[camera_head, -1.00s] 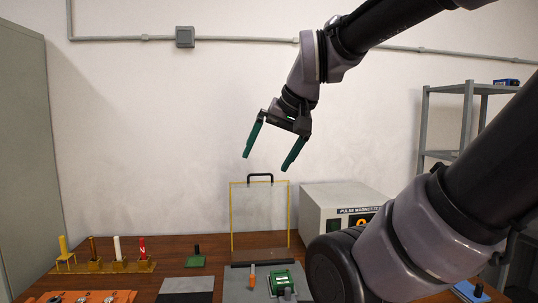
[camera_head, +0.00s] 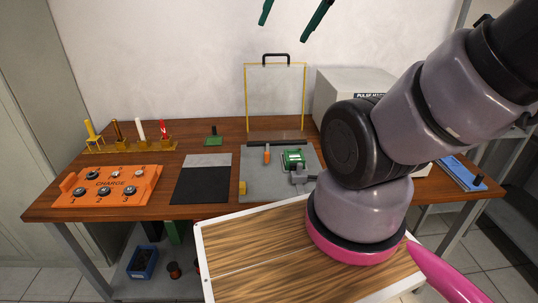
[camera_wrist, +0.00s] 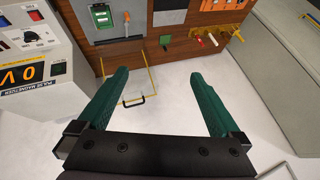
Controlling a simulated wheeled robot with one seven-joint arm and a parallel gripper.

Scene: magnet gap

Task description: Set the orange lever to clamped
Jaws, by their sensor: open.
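The orange lever (camera_head: 266,154) is a small upright orange piece on a grey plate (camera_head: 255,187) on the wooden bench. It stands just left of a green part (camera_head: 293,159) on the same plate. It also shows small in the wrist view (camera_wrist: 126,17). My gripper (camera_head: 283,32) has two green fingers, spread apart and empty. It is high above the bench, near the top of the clear yellow-edged screen, well away from the lever. In the wrist view the open fingers (camera_wrist: 161,75) have only the wall and screen beyond them.
The clear screen (camera_head: 246,100) with a black handle stands behind the plate. The pulse magnetizer box (camera_head: 340,85) is at right, partly behind my arm. An orange charge panel (camera_head: 110,186), a dark mat (camera_head: 200,185) and a yellow rack (camera_head: 130,146) lie left.

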